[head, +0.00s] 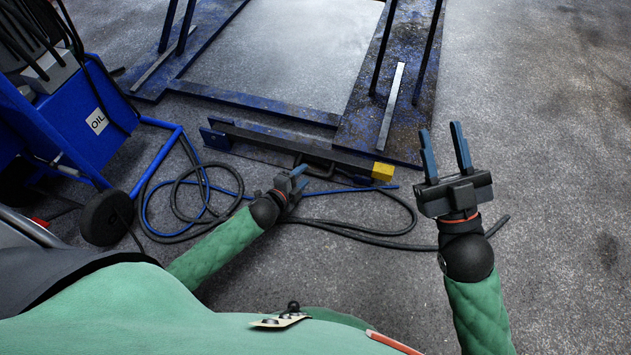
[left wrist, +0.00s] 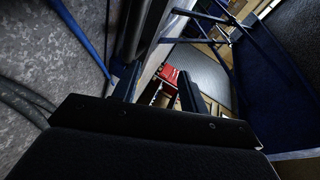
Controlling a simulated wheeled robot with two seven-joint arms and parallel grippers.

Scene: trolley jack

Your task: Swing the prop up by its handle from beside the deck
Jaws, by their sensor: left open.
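The prop (head: 270,138) is a long dark bar with a yellow block (head: 382,171) at its right end. It lies low along the near edge of the blue, worn deck (head: 385,125). A thin dark bent rod, seemingly its handle (head: 316,162), sticks out on the near side. My left gripper (head: 292,177) is just short of the prop, near that rod, with a gap visible in the head view. Its two fingers stand apart and empty in the left wrist view (left wrist: 158,78). My right gripper (head: 446,150) is open and empty, right of the yellow block.
A blue oil cart (head: 60,120) with a black wheel (head: 107,217) stands at the left. Blue and black hoses (head: 205,212) lie coiled on the floor by my left arm and run below the prop. The grey floor at the right (head: 560,180) is clear.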

